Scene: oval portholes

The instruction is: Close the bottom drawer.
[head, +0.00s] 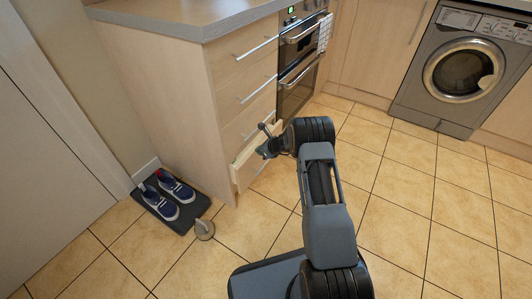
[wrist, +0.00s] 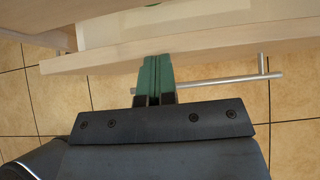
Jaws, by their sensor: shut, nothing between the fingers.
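The bottom drawer (head: 237,176) of the light wood cabinet stands partly open in the head view, its front pulled out from the cabinet face. In the wrist view the drawer front (wrist: 215,42) crosses the top of the picture, with its pale interior (wrist: 110,30) behind. Its bar handle (wrist: 225,82) shows below the front, right of the fingers. My gripper (head: 264,151) is at the drawer front. In the wrist view the green fingers of my gripper (wrist: 155,60) are together and empty, with tips at the front's edge; whether they touch it I cannot tell.
Closed drawers with bar handles (head: 258,90) sit above, under a grey worktop (head: 190,15). Blue shoes (head: 170,195) on a dark mat (head: 185,220) and a small round object (head: 204,229) lie left on the floor. An oven (head: 298,80) and washing machine (head: 465,70) stand behind. Tiled floor is clear at right.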

